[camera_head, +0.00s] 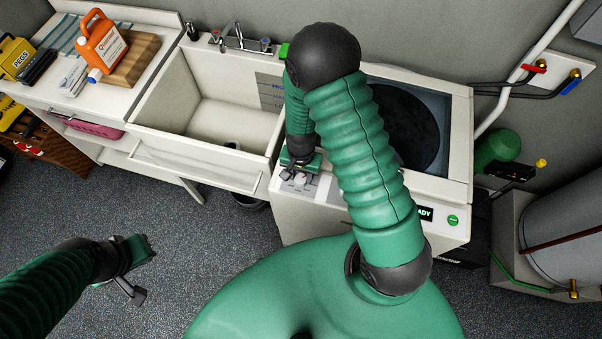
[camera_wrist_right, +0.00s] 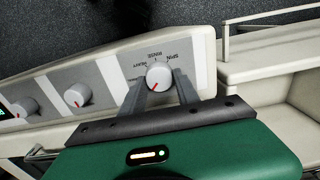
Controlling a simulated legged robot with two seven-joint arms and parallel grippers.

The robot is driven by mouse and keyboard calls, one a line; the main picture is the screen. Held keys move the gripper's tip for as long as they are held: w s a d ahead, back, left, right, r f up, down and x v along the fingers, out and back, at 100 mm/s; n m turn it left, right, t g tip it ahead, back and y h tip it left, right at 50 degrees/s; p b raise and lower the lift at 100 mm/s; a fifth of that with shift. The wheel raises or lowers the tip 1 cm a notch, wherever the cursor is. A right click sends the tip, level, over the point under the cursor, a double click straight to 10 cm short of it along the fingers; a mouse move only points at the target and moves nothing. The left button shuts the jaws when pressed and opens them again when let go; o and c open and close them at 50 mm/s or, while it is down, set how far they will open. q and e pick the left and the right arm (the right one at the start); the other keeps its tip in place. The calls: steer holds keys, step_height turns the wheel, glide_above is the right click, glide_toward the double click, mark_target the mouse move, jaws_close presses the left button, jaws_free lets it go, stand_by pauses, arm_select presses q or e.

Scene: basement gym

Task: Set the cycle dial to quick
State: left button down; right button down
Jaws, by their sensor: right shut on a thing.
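The washing machine (camera_head: 458,140) stands right of the sink. Its cycle dial (camera_wrist_right: 158,75) is a white round knob with a red pointer mark, turned to the lower left in the wrist view. Labels around it read like spin, rinse and heavy; I cannot make out quick, and the lower labels are hidden. My right gripper (camera_wrist_right: 161,92) is shut on this dial, one finger on each side. In the head view my right gripper (camera_head: 300,172) is at the left end of the control panel. My left gripper (camera_head: 142,270) is open and empty above the floor at lower left.
Two more white knobs (camera_wrist_right: 77,95) sit along the panel. A lit display (camera_head: 425,214) and a green button (camera_head: 453,220) are at the panel's right end. The sink (camera_head: 205,150) adjoins the machine; an orange bottle (camera_head: 101,42) stands on the counter.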

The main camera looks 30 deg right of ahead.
mark_target(300, 178)
steer(key=c, duration=1.1)
jaws_free()
steer(key=shift+s+a, duration=0.1)
steer(key=shift+o, duration=1)
steer(key=shift+r, duration=0.1)
steer(key=shift+a, duration=0.1)
step_height(300, 178, up, 17)
steer(key=shift+b, duration=0.4)
